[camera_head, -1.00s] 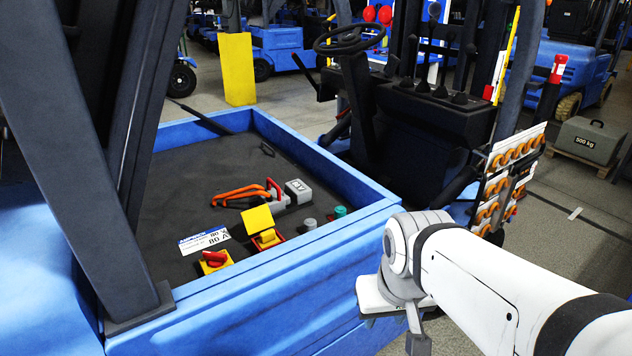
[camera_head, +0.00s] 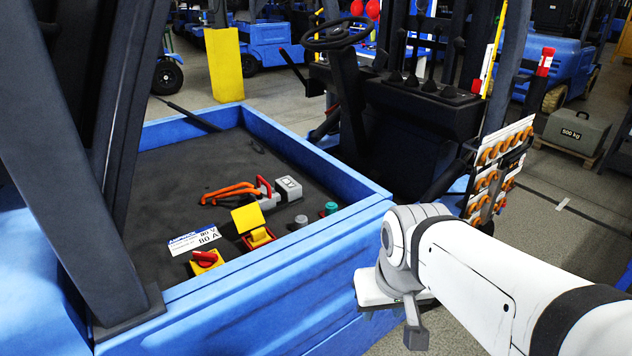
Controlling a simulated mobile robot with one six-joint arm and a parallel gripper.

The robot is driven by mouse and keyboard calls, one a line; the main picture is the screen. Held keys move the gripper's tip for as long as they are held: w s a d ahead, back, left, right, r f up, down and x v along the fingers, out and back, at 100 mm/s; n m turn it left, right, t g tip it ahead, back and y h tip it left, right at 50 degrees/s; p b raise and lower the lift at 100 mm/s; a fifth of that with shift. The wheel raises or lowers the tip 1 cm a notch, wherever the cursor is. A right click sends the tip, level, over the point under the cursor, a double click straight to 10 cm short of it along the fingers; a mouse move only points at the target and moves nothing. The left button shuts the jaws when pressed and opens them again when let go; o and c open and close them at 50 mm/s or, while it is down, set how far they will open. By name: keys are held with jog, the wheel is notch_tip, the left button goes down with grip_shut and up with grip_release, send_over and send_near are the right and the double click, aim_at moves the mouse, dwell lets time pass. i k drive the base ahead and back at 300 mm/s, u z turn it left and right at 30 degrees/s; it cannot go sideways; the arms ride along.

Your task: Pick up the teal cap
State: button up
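The teal cap (camera_head: 331,208) is a small round piece near the right corner of the dark recessed bay in the blue truck body. A small grey cap (camera_head: 301,221) sits just left of it. My white arm reaches in from the lower right, and its grey end hangs outside the bay's blue rim, to the right of and nearer than the teal cap. My gripper's fingers cannot be made out, so whether it is open or shut does not show.
The bay's raised blue rim (camera_head: 270,262) lies between my arm and the cap. A red-and-yellow switch (camera_head: 205,260), a yellow-lidded box (camera_head: 248,219) and a grey connector (camera_head: 287,187) with orange cables share the bay. A rack of orange hooks (camera_head: 495,170) stands behind my arm.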

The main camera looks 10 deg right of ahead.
aim_at(330, 207)
jog(key=u, duration=2.45)
jog(key=k, duration=1.45)
jog(key=z, duration=1.4)
jog(key=i, duration=1.7)
jog(key=z, duration=0.05)
